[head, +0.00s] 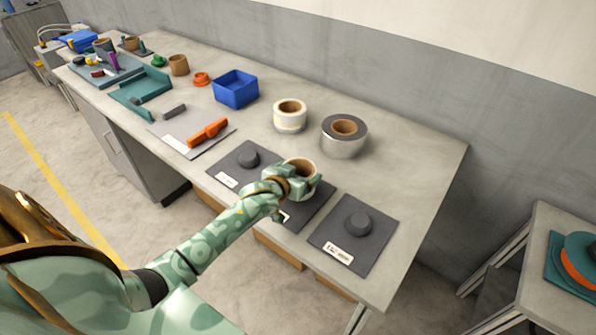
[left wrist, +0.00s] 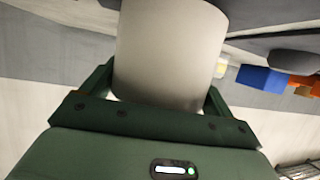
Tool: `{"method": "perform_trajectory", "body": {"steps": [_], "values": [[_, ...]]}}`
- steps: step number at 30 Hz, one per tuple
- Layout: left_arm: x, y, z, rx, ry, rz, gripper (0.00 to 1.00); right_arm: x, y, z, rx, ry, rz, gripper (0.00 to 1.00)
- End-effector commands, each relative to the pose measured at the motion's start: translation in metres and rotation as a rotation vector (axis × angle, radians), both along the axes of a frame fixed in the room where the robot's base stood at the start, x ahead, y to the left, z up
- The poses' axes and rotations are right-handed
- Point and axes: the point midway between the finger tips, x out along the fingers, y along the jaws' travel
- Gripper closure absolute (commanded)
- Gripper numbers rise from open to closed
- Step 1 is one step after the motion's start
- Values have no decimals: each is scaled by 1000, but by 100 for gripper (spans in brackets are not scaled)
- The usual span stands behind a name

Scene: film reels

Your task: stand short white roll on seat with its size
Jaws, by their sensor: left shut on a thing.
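My left gripper (head: 291,182) is shut around a short white roll (head: 302,167) with a brown core, its open end facing up. The roll also fills the middle of the left wrist view (left wrist: 170,50), between the fingers. It is over the middle dark seat plate (head: 318,207), whose peg is hidden; I cannot tell whether it touches the plate. The left seat plate (head: 226,162) and right seat plate (head: 381,247) have bare round pegs. White labels lie on the plates, too small to read. My right gripper is not in view.
Behind the seats stand another whitish roll (head: 290,117) and a wider silver roll (head: 344,138). A blue bin (head: 236,90), an orange tool (head: 208,132) and teal trays lie further left. The bench's right end (head: 425,185) is clear.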

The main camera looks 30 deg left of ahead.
Motion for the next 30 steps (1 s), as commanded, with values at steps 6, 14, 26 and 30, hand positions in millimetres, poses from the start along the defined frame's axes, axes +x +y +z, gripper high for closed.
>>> {"method": "perform_trajectory", "body": {"steps": [6,14,26,30], "values": [[0,0,1,0,-2,0,46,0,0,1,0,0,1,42],[0,0,1,0,-1,0,46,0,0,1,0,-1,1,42],[0,1,2,-1,-2,0,46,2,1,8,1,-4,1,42],[0,1,1,-1,-2,0,46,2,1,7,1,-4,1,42]]}}
